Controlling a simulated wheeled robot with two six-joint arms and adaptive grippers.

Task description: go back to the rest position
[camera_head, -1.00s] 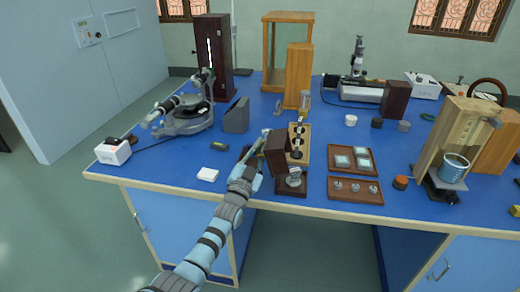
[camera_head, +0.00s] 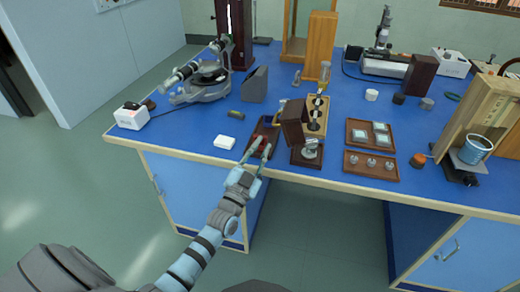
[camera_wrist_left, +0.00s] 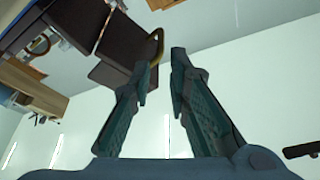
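My left gripper (camera_head: 259,152) is in the head view, over the front edge of the blue bench (camera_head: 205,135). Its two fingers are apart with nothing between them. In the left wrist view its fingers (camera_wrist_left: 164,58) also stand apart and empty. The dark brown box on a stand (camera_head: 294,122) is just to the right of the gripper, with a visible gap. It seems to show beyond the fingertips in the wrist view (camera_wrist_left: 125,45), with a brass-coloured curved handle (camera_wrist_left: 156,46). My right gripper is not in view.
A dark red tray (camera_head: 263,128) lies just beyond the fingertips. A wooden tray with small weights (camera_head: 372,165) lies to the right near the bench edge. The floor in front of the bench (camera_head: 310,235) is clear.

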